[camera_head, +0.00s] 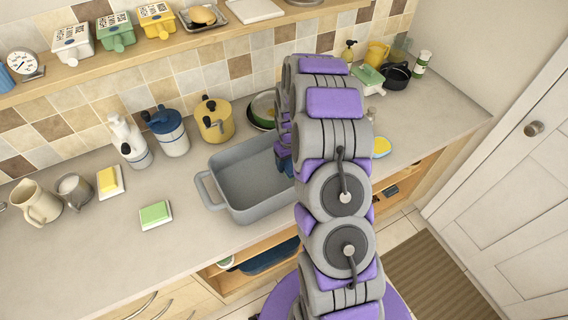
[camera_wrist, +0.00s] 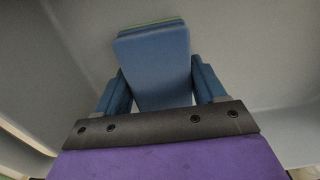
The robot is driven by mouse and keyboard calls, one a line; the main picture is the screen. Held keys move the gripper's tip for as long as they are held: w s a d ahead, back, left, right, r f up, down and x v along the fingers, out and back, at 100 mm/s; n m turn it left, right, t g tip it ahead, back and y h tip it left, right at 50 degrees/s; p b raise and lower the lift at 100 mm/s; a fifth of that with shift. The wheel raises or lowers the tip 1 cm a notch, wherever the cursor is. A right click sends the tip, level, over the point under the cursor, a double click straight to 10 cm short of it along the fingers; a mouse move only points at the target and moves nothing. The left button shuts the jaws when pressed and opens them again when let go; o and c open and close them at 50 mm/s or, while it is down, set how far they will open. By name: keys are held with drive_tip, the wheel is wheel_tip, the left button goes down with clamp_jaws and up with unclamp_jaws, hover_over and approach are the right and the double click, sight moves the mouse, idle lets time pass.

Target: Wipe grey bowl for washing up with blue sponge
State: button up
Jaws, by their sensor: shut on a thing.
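The grey bowl (camera_head: 222,160) is a rectangular basin with a handle at its left, standing on the counter. My arm covers its right side. My gripper (camera_head: 285,160) reaches down into the right part of the bowl, partly hidden behind my arm. In the wrist view my gripper (camera_wrist: 158,78) is shut on the blue sponge (camera_wrist: 153,60), with one blue finger on each side. The sponge has a thin green layer at its far edge. Grey bowl walls (camera_wrist: 260,45) surround it; I cannot tell whether the sponge touches the bowl.
A yellow sponge (camera_head: 109,179) and a green sponge (camera_head: 155,213) lie on white dishes at the left. A blue-white canister (camera_head: 168,132) and a yellow canister (camera_head: 214,121) stand behind the bowl. A shelf (camera_head: 170,45) runs above. The counter's front left is clear.

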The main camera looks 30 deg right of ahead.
drive_tip(key=shift+d, duration=1)
drive_tip(key=shift+a+r, duration=0.1)
drive_tip(key=shift+r, duration=0.7)
drive_tip(key=shift+p, duration=0.3)
drive_tip(key=shift+w+r+p, duration=0.1)
drive_tip(key=shift+r+p, duration=0.2)
drive_tip(key=shift+r, duration=1.1)
drive_tip(key=shift+r, duration=0.15)
drive_tip(key=shift+r+p, duration=0.45)
drive_tip(key=shift+r, duration=1.4)
